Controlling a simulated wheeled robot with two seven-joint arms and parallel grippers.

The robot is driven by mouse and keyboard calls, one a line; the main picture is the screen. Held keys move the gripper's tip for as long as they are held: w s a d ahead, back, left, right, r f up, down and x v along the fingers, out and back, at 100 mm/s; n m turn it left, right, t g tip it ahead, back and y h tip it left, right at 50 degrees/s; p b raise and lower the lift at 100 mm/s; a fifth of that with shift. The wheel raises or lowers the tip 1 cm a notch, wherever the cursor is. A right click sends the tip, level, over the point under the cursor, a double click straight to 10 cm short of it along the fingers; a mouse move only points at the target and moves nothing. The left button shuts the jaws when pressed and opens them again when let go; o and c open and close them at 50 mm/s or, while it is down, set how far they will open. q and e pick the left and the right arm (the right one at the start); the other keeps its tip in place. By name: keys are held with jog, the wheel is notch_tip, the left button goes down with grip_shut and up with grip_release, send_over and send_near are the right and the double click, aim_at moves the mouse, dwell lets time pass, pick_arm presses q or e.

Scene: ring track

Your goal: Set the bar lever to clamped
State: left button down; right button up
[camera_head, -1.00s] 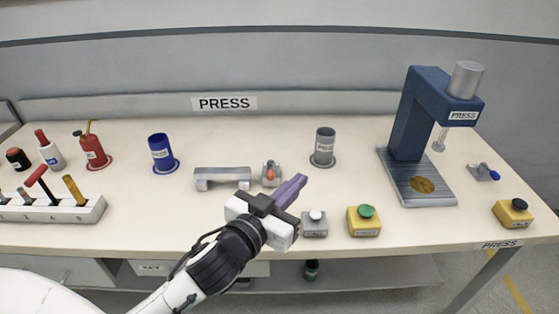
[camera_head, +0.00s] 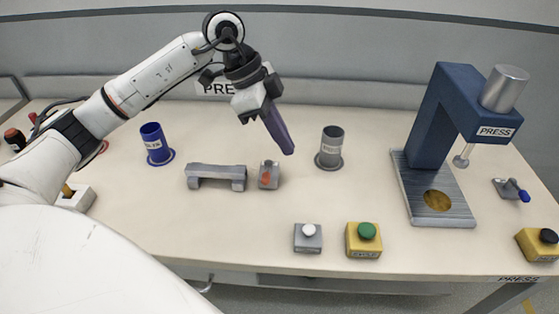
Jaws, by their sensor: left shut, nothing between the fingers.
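A small grey lever unit with an orange part (camera_head: 266,178) sits on the table just right of a low grey bar (camera_head: 216,171). It appears to be the bar lever; its setting is too small to read. My left gripper (camera_head: 288,148) points down and to the right, its purple fingers shut and empty. In the picture its tips are above and right of the lever unit, apart from it. My right gripper is not in view.
A blue cup (camera_head: 154,143) and a grey cup (camera_head: 331,146) stand behind. A grey button box (camera_head: 308,238) and a yellow one with a green button (camera_head: 362,239) are in front. The blue press (camera_head: 437,110) and a blue-handled lever (camera_head: 512,189) are at right.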

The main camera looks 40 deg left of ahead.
aim_at(267, 174)
pick_arm(q)
jog(key=a+n+y, duration=0.1)
jog(key=a, duration=0.1)
jog(key=shift+s+a+r, duration=0.1)
jog(key=shift+a+r, duration=0.05)
jog(key=shift+a, duration=0.2)
jog(key=shift+s+a+f+p, duration=0.1)
jog(key=shift+f+p, duration=0.7)
jog(key=shift+f, duration=4.3)
jog(key=shift+a, duration=0.15)
